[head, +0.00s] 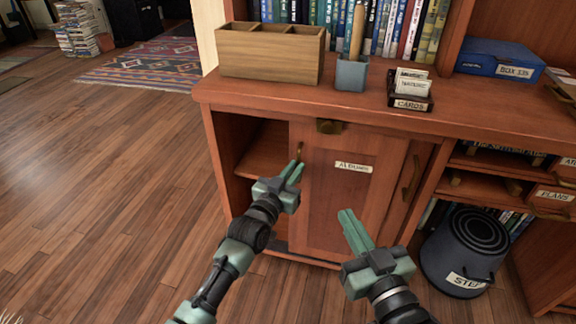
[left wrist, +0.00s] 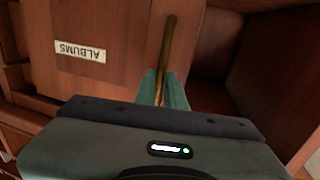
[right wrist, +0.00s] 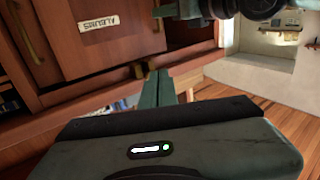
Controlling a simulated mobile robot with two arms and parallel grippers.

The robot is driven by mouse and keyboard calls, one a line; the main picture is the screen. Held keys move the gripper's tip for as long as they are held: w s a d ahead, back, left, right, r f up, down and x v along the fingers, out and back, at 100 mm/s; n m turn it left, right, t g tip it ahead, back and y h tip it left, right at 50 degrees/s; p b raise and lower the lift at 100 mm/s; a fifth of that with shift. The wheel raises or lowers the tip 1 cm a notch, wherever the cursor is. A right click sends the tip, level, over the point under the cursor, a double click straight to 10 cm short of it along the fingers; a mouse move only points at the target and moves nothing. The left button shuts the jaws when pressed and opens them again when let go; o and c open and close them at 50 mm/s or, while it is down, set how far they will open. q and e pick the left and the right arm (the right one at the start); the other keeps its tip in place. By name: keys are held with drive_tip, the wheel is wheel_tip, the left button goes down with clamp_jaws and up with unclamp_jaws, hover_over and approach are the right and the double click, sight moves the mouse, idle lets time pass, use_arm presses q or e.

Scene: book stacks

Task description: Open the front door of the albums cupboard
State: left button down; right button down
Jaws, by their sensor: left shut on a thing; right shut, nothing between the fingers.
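The albums cupboard (head: 215,150) has a reddish wood front door (head: 330,205) with an ALBUMS label (head: 353,167). To the left of this door the cupboard stands open, showing a shelf (head: 262,163) inside. My left gripper (head: 294,170) is shut on the upright brass handle (head: 299,151) near the door's left edge; the handle (left wrist: 168,45) also shows between its fingers in the left wrist view. A second brass handle (head: 411,178) is on the panel to the right.
On the cupboard top stand a wooden divided box (head: 268,54), a grey-blue cup (head: 351,74) and a card holder (head: 410,102). A dark step stool (head: 465,250) stands at the lower right. The wood floor (head: 110,170) at left is clear.

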use_arm(q)
drive_tip(key=shift+d, duration=0.15)
use_arm(e)
drive_tip(key=shift+d+f, duration=0.1)
drive_tip(key=shift+f, duration=0.25)
use_arm(q)
drive_tip(key=c, duration=1.5)
unclamp_jaws()
drive_tip(key=shift+s, duration=0.1)
